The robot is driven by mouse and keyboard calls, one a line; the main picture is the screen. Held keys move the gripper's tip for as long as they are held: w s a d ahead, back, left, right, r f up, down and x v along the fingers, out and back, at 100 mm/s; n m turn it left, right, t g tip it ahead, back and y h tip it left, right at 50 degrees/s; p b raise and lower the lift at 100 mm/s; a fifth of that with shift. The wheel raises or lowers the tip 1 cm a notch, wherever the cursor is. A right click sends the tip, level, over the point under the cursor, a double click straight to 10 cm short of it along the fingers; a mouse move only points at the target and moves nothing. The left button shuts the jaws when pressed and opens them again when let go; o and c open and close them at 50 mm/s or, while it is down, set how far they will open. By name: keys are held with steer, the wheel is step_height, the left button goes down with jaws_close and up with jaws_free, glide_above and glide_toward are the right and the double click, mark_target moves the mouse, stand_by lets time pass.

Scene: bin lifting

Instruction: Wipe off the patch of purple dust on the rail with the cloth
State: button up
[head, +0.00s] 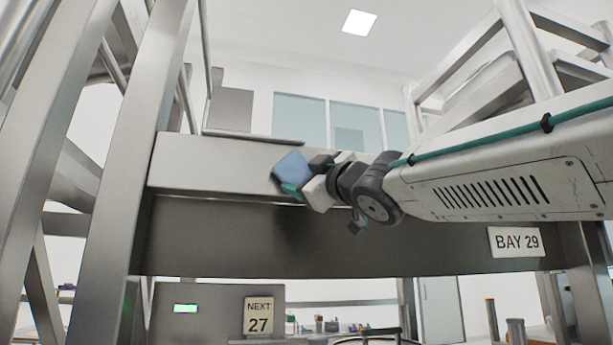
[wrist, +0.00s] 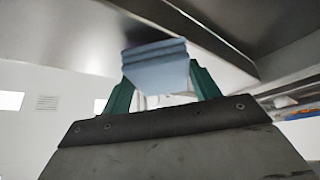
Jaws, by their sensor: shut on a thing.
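The blue folded cloth (head: 292,166) is in my gripper (head: 291,187), in front of the pale metal rail (head: 210,166) in the head view. In the wrist view my gripper (wrist: 162,82) has its green fingers on either side of the cloth (wrist: 158,70), shut on it. The cloth's far edge is up at a grey metal surface (wrist: 150,20); I cannot tell whether it touches. A thin purplish tint (wrist: 150,43) shows along the cloth's top edge, perhaps the dust. No purple patch shows in the head view; the cloth and gripper hide part of the rail.
A dark beam (head: 350,240) with a BAY 29 sign (head: 516,242) runs below the rail. Sloping metal posts (head: 145,130) stand at the left. A NEXT 27 sign (head: 258,315) hangs low behind.

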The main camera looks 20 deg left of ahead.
steer(key=shift+w+a, duration=0.3)
steer(key=shift+w, duration=0.25)
steer(key=shift+w+d, duration=0.5)
steer(key=shift+d, duration=0.35)
steer(key=shift+w+d, duration=0.5)
steer(key=shift+d, duration=0.35)
steer(key=shift+s+a, duration=0.45)
steer(key=shift+a, duration=0.45)
steer(key=shift+s+a, duration=0.4)
steer(key=shift+a, duration=0.45)
steer(key=shift+f, duration=0.1)
steer(key=shift+s, duration=0.15)
steer(key=shift+s+d, duration=0.5)
steer(key=shift+s, duration=0.3)
steer(key=shift+s+d, duration=0.5)
steer(key=shift+s, duration=0.35)
steer(key=shift+s+d, duration=0.5)
steer(key=shift+s, duration=0.3)
